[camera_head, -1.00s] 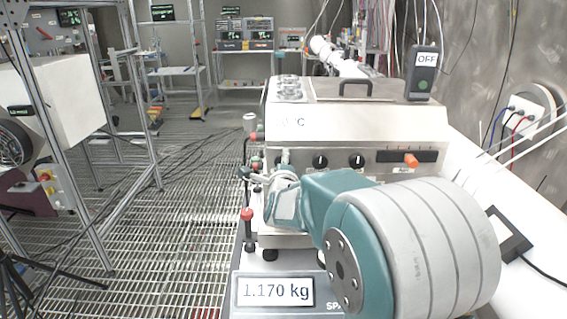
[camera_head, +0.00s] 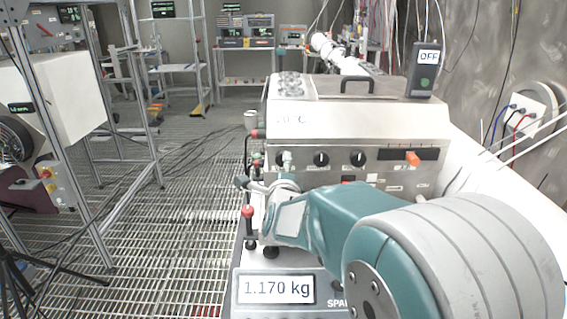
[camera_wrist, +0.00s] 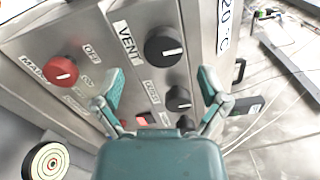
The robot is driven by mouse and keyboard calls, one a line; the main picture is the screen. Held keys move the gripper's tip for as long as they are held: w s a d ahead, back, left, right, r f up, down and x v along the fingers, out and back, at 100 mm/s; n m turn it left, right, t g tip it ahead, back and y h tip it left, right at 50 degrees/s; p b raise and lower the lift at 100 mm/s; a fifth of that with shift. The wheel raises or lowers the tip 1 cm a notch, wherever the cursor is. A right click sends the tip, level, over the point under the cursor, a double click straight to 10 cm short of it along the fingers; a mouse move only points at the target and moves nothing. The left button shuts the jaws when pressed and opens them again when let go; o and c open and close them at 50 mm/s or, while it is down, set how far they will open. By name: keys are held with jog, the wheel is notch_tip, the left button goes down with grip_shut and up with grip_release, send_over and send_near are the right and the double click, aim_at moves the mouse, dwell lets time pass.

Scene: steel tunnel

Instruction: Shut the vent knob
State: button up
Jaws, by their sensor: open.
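A black knob (camera_wrist: 163,46) with a white pointer line sits beside the "VENT" label (camera_wrist: 128,40) on the steel panel in the wrist view. Its pointer lies roughly crosswise in the picture. My gripper (camera_wrist: 162,86) is open, its two teal fingers spread apart, with nothing between the tips. The vent knob lies ahead of the fingers, apart from them. In the head view my gripper (camera_head: 264,171) is at the left of the steel machine's front panel (camera_head: 395,170); my arm hides part of that front. I cannot tell which panel knob there is the vent knob.
A red knob (camera_wrist: 62,72) by an "OFF" label and another black knob (camera_wrist: 180,98) share the panel. A scale display (camera_head: 276,289) reads 1.170 kg. Grated floor lies open at left.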

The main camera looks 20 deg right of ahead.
jog(key=v, duration=0.7)
jog(key=shift+s, duration=0.3)
jog(key=shift+a, duration=0.2)
jog(key=s+a+f+n+g+y, duration=0.2)
jog(key=s+a+n+g+y, duration=0.45)
jog(key=n, duration=0.85)
jog(key=s+f+n+g, duration=0.1)
jog(key=s+n+g, duration=0.1)
jog(key=s+n, duration=0.3)
jog(key=s+f+n+g, duration=0.2)
jog(key=s+n, duration=0.3)
jog(key=s, duration=0.6)
jog(key=shift+s+a+f, duration=0.3)
jog(key=shift+s+a, duration=0.05)
jog(key=shift+s, duration=0.05)
jog(key=shift+g+y, duration=0.25)
